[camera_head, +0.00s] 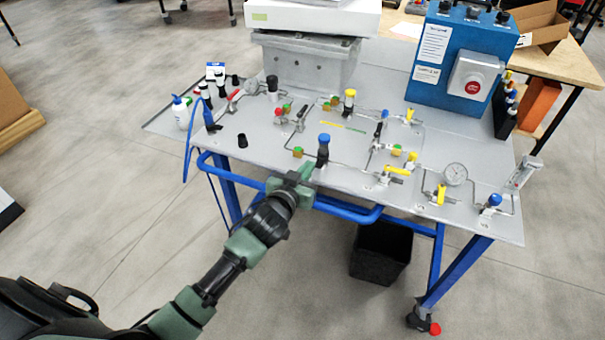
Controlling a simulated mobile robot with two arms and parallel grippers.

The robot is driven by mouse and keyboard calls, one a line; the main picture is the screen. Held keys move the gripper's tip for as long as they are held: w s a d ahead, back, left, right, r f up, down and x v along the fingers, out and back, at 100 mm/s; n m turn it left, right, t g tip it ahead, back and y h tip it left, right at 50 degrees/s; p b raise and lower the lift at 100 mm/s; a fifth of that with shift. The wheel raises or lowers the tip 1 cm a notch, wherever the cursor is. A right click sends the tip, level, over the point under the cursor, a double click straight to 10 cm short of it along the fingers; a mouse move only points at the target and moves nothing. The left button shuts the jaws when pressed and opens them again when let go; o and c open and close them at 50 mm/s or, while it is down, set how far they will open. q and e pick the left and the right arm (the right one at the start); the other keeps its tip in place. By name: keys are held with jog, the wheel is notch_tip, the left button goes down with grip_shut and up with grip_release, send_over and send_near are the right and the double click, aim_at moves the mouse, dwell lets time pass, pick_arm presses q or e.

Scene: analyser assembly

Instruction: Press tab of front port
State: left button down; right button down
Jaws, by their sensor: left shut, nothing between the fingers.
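The analyser panel (262,152) is a light grey tabletop plate on a blue wheeled frame, with valves, tubes and ports. A dark upright port with a blue cap (323,149) stands at its front edge; it looks like the front port, but its tab is too small to make out. My left gripper (303,172) is shut and empty at the front edge, just left of and below this port. I cannot tell whether they touch. The arm hides part of the blue front rail. My right gripper is not in view.
A blue box (460,55) and a grey housing (308,62) stand at the back. A black bin (380,254) is under the table.

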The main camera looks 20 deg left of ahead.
pick_arm(q)
jog(key=v, duration=0.3)
jog(key=shift+s+r, duration=0.15)
jog(key=shift+s, duration=0.05)
dwell(1.0)
